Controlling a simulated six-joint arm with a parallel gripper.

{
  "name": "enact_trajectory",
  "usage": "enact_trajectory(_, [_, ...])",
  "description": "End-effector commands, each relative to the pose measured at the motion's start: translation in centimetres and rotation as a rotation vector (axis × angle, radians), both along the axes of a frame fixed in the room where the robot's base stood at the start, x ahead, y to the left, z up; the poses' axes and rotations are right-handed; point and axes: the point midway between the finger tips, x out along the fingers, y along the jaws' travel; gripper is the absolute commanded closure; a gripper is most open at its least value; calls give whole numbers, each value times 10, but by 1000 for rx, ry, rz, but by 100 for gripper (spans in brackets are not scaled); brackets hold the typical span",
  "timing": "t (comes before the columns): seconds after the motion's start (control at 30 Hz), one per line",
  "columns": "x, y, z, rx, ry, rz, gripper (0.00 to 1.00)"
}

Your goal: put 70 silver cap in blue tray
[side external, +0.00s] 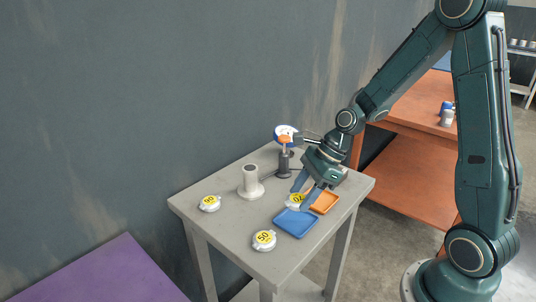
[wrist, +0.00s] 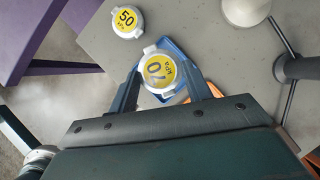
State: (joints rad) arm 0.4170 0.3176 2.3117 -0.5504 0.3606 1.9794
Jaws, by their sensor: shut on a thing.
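The silver cap with a yellow 70 label (wrist: 158,71) is between the fingers of my gripper (wrist: 163,88) in the wrist view. In the side view the cap (side external: 295,200) shows partly behind the fingers of my gripper (side external: 302,193). The gripper is shut on this cap. The blue tray (side external: 296,223) lies on the grey table, just in front of the held cap in the side view. In the wrist view the blue tray (wrist: 178,47) is partly hidden beneath the cap. I cannot tell the exact height of the cap above the tray.
A silver cap labelled 50 (side external: 264,240) lies left of the blue tray, and another yellow-labelled cap (side external: 209,203) lies farther left. An orange tray (side external: 324,202) sits beside the blue one. A white cylinder on a round base (side external: 250,182) and a dark stand (side external: 284,163) rise behind.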

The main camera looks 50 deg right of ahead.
Motion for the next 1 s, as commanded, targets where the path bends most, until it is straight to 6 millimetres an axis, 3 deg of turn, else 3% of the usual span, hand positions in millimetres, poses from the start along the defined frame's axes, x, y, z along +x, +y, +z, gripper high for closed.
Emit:
enact_trajectory(0.13, [0, 0, -13, 2, 1, 1, 78])
enact_trajectory(0.47, [1, 0, -18, 1, -2, 1, 78])
enact_trajectory(0.8, [0, 1, -47, 3, 3, 1, 78])
enact_trajectory(1.0, [0, 0, -55, 0, 0, 1, 78])
